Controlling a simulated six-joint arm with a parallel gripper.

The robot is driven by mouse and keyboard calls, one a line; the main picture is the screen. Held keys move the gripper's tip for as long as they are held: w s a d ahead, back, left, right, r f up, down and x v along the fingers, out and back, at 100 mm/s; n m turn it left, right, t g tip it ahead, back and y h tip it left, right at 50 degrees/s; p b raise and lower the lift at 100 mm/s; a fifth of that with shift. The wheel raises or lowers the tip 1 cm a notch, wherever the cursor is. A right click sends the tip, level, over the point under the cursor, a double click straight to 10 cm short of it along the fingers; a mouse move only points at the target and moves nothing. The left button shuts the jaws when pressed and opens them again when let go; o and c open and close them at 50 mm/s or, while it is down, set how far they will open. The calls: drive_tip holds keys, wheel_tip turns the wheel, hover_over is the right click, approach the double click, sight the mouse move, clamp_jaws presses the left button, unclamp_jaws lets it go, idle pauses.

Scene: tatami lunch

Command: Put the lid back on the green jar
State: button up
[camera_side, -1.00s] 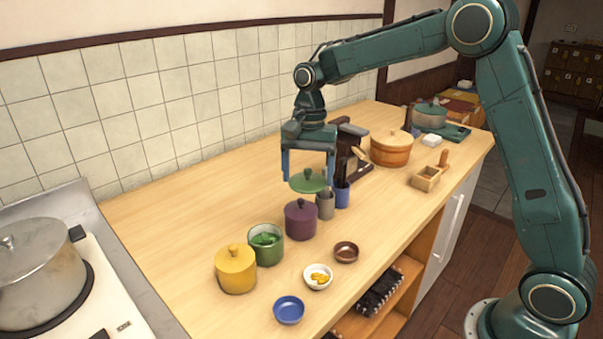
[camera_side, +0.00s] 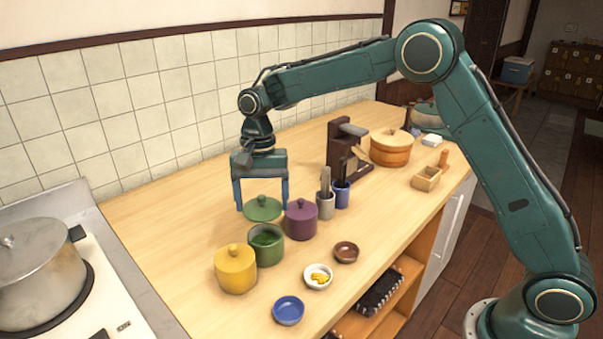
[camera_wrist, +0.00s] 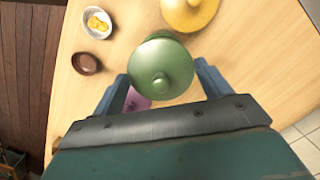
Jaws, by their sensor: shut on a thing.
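The green jar (camera_side: 267,250) stands open on the counter between the yellow jar and the purple jar, with green contents showing inside. My gripper (camera_side: 262,207) is shut on the green lid (camera_side: 263,208) and holds it level in the air, above and behind the jar in the side view. In the wrist view the lid (camera_wrist: 161,70) sits between the two fingers of my gripper (camera_wrist: 163,85), knob towards the camera. There it hides most of the green jar, whose rim shows only at its upper edge.
The yellow jar (camera_side: 235,270) and the purple jar (camera_side: 300,220) stand close on either side, lids on. Small bowls in blue (camera_side: 288,311), white (camera_side: 318,277) and brown (camera_side: 346,252) sit in front. Utensil cups (camera_side: 326,206) stand to the right. The counter behind the jars is clear.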

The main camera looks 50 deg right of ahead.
drive_tip(key=shift+f, duration=2.95)
drive_tip(key=shift+f, duration=0.2)
idle(0.3)
drive_tip(key=o, duration=1)
drive_tip(key=shift+r, duration=0.2)
drive_tip(key=shift+r, duration=3.3)
